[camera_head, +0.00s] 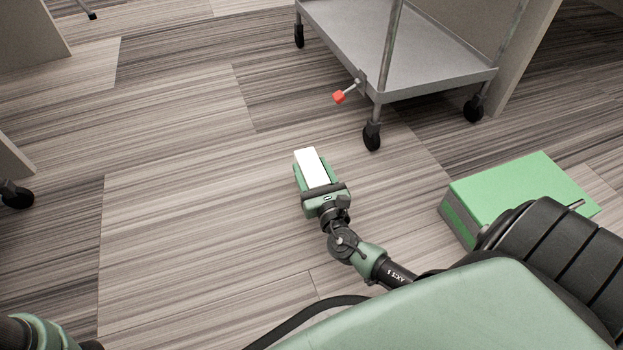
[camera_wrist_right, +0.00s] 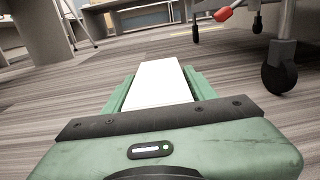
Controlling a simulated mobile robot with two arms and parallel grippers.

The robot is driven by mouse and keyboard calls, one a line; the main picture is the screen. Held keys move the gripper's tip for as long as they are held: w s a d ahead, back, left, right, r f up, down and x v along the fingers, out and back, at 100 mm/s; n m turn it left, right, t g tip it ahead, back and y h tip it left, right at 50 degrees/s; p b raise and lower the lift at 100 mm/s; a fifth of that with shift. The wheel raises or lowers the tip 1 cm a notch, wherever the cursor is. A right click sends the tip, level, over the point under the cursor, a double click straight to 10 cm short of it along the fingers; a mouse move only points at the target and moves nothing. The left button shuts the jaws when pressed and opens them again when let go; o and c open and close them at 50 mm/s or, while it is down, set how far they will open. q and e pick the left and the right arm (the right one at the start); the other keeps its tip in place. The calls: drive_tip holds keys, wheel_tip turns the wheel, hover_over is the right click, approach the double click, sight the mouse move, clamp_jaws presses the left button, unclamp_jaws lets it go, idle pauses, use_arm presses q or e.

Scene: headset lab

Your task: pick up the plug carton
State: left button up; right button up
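A white box, which I take to be the plug carton (camera_head: 311,166), sits between the fingers of my right gripper (camera_head: 315,172) in the head view. The carton also shows in the right wrist view (camera_wrist_right: 160,83), lengthwise between the two green fingers. The fingers lie close along both its sides, and the gripper looks shut on it. The carton seems to be above the floor, but its height is hard to judge. Only a green part of my left arm shows at the bottom left of the head view; the left gripper is out of view.
A grey metal cart (camera_head: 430,60) on black casters stands ahead, with a red-tipped lever (camera_head: 339,97) sticking out at its near corner. A green-topped box (camera_head: 520,190) is at the right. The striped floor (camera_head: 190,220) left of my right gripper is clear.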

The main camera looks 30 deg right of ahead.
drive_tip(key=c, duration=1)
clamp_jaws()
drive_tip(key=shift+r, duration=0.15)
